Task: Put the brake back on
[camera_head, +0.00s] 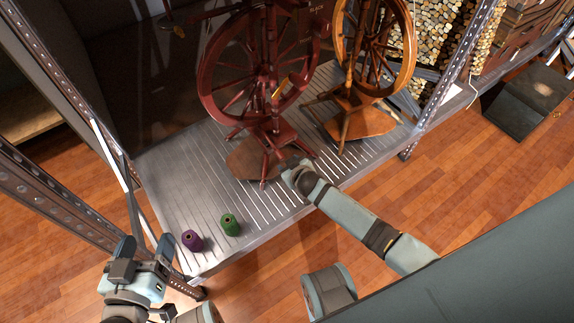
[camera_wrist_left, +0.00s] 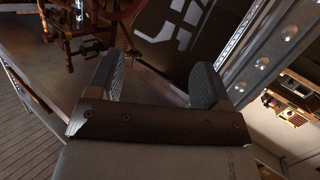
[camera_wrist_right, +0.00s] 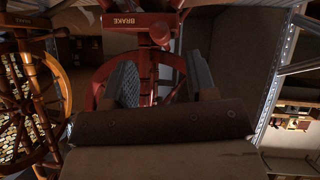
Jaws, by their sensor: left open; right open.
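The dark red spinning wheel (camera_head: 268,75) stands on the metal shelf. Its wooden bar (camera_wrist_right: 130,20) carries the word BRAKE in the right wrist view, with a round red knob (camera_wrist_right: 160,34) beside it. My right gripper (camera_wrist_right: 160,88) is open, with the knob ahead of and above its fingers, apart from them. In the head view my right gripper (camera_head: 290,166) is low in front of the wheel's legs, its fingers hard to make out. My left gripper (camera_head: 143,247) is open and empty at the shelf's left front corner; its fingers show in the left wrist view (camera_wrist_left: 150,82).
A lighter brown spinning wheel (camera_head: 352,95) stands right of the red one. A purple spool (camera_head: 192,241) and a green spool (camera_head: 230,226) stand at the shelf's front left. Steel posts (camera_head: 50,195) rise at the left. The shelf surface (camera_head: 185,185) left of the wheel is clear.

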